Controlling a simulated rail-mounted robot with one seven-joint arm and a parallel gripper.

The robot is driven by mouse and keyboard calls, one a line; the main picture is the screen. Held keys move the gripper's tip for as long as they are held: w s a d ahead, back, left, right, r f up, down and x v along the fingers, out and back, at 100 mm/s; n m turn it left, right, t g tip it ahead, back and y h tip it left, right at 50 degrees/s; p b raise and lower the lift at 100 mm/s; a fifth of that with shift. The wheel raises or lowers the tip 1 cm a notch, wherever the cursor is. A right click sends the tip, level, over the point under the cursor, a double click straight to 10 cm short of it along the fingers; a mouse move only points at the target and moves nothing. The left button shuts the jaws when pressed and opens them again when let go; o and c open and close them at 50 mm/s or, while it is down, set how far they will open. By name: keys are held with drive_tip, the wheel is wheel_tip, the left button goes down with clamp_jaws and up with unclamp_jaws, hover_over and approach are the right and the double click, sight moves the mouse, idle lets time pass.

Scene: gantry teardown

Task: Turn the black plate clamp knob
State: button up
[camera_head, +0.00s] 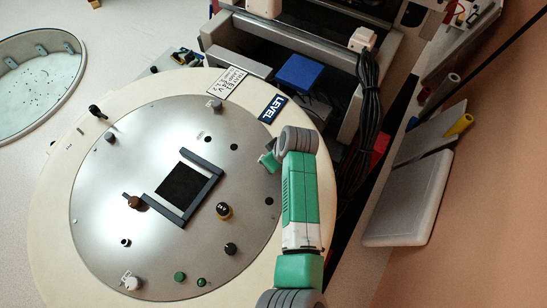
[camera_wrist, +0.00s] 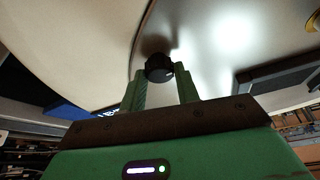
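A round black knob (camera_wrist: 159,68) stands at the edge of the shiny metal plate (camera_head: 110,215) in the wrist view. My gripper (camera_wrist: 161,72) has its two green fingers apart, one on each side of this knob, with the tips about level with it. I cannot tell whether the fingers touch or squeeze it. In the head view my gripper (camera_head: 267,161) is over the upper right rim of the plate, below the blue LEVEL label (camera_head: 272,108). My gripper and wrist hide this knob there.
A blue block (camera_head: 299,72), black cables (camera_head: 367,120) and a grey tray (camera_head: 408,200) lie beyond the disc.

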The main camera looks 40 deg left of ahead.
drive_tip(key=shift+c, duration=0.8)
drive_tip(key=shift+p, duration=0.3)
drive_tip(key=m+p, duration=0.1)
drive_tip(key=m+t+p, duration=0.1)
drive_tip(key=m, duration=0.1)
drive_tip(key=shift+s+r+p, duration=0.15)
drive_tip(key=shift+s+p, duration=0.05)
drive_tip(key=shift+p, duration=0.1)
drive_tip(key=m+t+p, duration=0.1)
drive_tip(key=m, duration=0.1)
drive_tip(key=m+t+h+p, duration=0.1)
drive_tip(key=m+p, duration=0.1)
drive_tip(key=m, duration=0.1)
drive_tip(key=shift+s+a, duration=0.15)
drive_tip(key=m, duration=0.2)
drive_tip(key=m+t+h+p, duration=0.1)
drive_tip(key=m, duration=0.1)
drive_tip(key=shift+a+m+h, duration=0.15)
drive_tip(key=shift+m+h, duration=0.15)
drive_tip(key=shift+m, duration=0.1)
drive_tip(key=m+h, duration=0.1)
drive_tip(key=m, duration=0.1)
drive_tip(key=m+b, duration=0.1)
drive_tip(key=m, duration=0.1)
drive_tip(key=shift+a+m+t+h, duration=0.1)
drive_tip(key=shift+m+t+h, duration=0.2)
drive_tip(key=shift+m+h, duration=0.1)
drive_tip(key=shift+m, duration=0.3)
